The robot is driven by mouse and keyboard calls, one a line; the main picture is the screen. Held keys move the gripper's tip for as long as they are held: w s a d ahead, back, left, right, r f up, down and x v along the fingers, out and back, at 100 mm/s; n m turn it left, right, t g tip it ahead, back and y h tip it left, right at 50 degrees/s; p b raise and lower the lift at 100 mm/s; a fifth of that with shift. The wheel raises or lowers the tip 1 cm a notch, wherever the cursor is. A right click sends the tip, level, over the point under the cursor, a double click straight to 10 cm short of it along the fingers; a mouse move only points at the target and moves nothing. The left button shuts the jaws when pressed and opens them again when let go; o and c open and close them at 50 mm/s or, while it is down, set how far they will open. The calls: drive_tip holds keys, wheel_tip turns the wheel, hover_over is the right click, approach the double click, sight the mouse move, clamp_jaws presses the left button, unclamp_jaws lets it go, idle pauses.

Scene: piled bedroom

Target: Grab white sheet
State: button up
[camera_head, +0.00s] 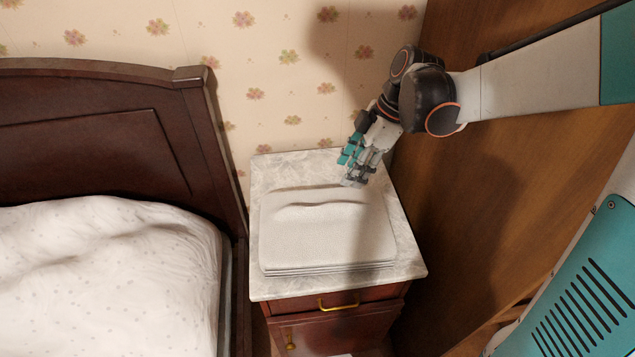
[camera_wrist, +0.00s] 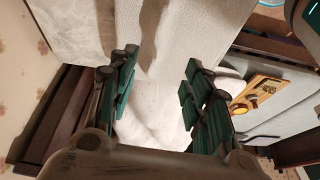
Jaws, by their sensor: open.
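The white sheet (camera_head: 330,235) lies folded in a flat stack on the marble top (camera_head: 262,175) of the nightstand, with a raised fold along its back. It also shows in the wrist view (camera_wrist: 195,35), in front of and past the fingers. My gripper (camera_head: 357,163) is at the back right corner of the sheet, close to the wall. In the wrist view my gripper (camera_wrist: 155,95) has its two teal-padded fingers spread, with nothing between them held. I cannot tell whether the fingertips touch the sheet.
A dark wooden bed (camera_head: 90,150) with white bedding (camera_head: 110,275) stands left of the nightstand. A tall wooden panel (camera_head: 480,200) stands close on the right. The flowered wall (camera_head: 290,80) is right behind. The nightstand has a drawer with a gold handle (camera_head: 338,304).

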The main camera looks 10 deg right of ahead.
drive_tip(key=b, duration=0.3)
hover_over(325, 205)
drive_tip(key=d, duration=0.3)
drive_tip(key=f, duration=0.8)
drive_tip(key=shift+s+a, duration=0.2)
drive_tip(key=shift+s, duration=0.05)
drive_tip(key=b+x, duration=0.2)
drive_tip(key=x, duration=0.3)
drive_tip(key=shift+w+a+f, duration=0.1)
drive_tip(key=shift+w+a, duration=0.05)
drive_tip(key=shift+w, duration=0.05)
clamp_jaws()
